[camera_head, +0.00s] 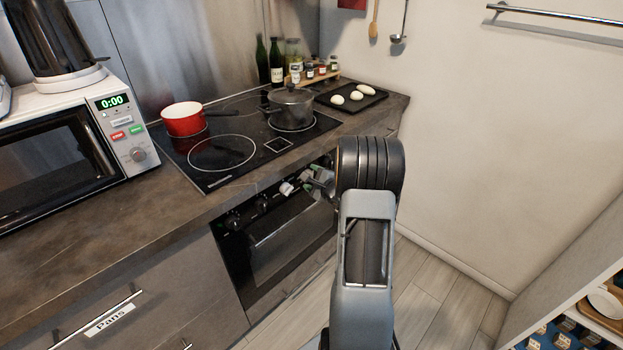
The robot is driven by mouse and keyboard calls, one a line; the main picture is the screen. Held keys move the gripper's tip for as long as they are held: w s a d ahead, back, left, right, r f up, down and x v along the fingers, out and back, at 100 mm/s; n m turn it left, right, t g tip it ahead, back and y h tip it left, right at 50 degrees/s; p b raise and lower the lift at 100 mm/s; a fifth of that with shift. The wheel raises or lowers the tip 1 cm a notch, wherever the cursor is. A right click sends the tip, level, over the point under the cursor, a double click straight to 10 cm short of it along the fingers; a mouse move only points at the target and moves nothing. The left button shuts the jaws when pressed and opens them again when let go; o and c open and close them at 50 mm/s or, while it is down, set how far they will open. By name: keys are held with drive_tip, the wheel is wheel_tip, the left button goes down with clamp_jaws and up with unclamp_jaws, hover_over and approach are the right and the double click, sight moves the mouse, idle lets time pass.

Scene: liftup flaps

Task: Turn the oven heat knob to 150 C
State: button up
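The black oven (280,240) is built in below the counter, with its control panel along the top edge. Dark knobs show on the panel's left part, one near the left end (233,221) and another (264,204) to its right. Their markings are too small to read. My gripper (296,186) is at the right part of the panel, with pale fingertips close to its face. My arm comes up from the bottom and hides the panel's right end. I cannot tell which knob is at the fingers, whether they touch it, or whether they are open.
Above the oven is a black cooktop (222,176) with a red pan (184,118) and a grey pot (291,106). A dark tray (368,104) with white round items lies at right. A microwave (60,150) stands left. The floor (425,290) at right is clear.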

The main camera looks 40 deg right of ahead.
drive_tip(key=shift+w+f, duration=0.1)
drive_tip(key=shift+w, duration=0.25)
drive_tip(key=c, duration=0.9)
